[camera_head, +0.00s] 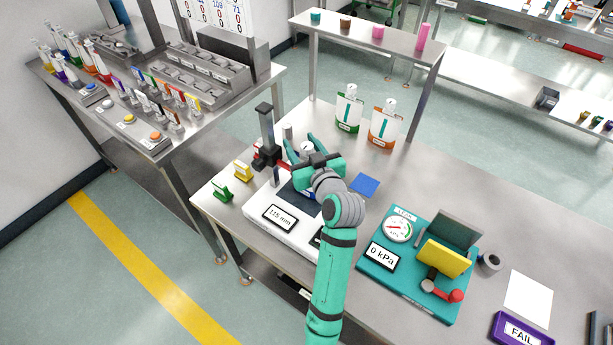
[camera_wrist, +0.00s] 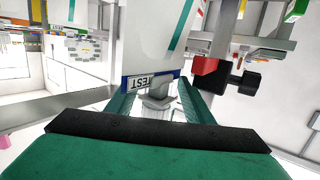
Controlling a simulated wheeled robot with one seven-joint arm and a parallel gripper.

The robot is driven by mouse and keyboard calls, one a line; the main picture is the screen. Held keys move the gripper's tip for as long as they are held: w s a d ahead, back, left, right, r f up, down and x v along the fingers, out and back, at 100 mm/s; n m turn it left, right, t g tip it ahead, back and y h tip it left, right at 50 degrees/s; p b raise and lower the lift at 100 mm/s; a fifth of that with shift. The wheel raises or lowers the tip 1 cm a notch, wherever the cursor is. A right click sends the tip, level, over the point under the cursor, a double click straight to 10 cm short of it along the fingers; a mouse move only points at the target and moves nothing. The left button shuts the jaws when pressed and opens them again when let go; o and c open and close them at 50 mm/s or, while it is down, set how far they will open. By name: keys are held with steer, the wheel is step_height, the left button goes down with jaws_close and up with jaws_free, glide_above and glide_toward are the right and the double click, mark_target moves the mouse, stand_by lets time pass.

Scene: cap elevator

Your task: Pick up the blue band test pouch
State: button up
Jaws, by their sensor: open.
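The blue band test pouch (camera_wrist: 150,45) fills the upper middle of the wrist view, a white body with a blue-edged TEST label (camera_wrist: 150,82). Its grey neck or cap lies just below that label in the picture, between my fingers. My gripper (camera_wrist: 158,95) is open, one finger on each side of this part; I cannot tell whether either touches it. In the head view my gripper (camera_head: 303,145) is over the white measuring stand (camera_head: 285,222), which reads 118 mm. My wrist hides most of the pouch there.
The stand's black and red slider (camera_head: 266,152) is close left of my gripper. Green-band (camera_head: 348,110) and orange-band (camera_head: 385,127) pouches stand behind. A blue pad (camera_head: 364,185) and a teal pressure tester (camera_head: 420,262) are to the right. A raised shelf (camera_head: 365,40) spans the back.

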steer(key=shift+w+d, duration=0.1)
steer(key=shift+d, duration=0.05)
jaws_close()
steer(key=shift+r, duration=0.2)
step_height(320, 180, up, 18)
steer(key=shift+f, duration=0.15)
stand_by(0.5)
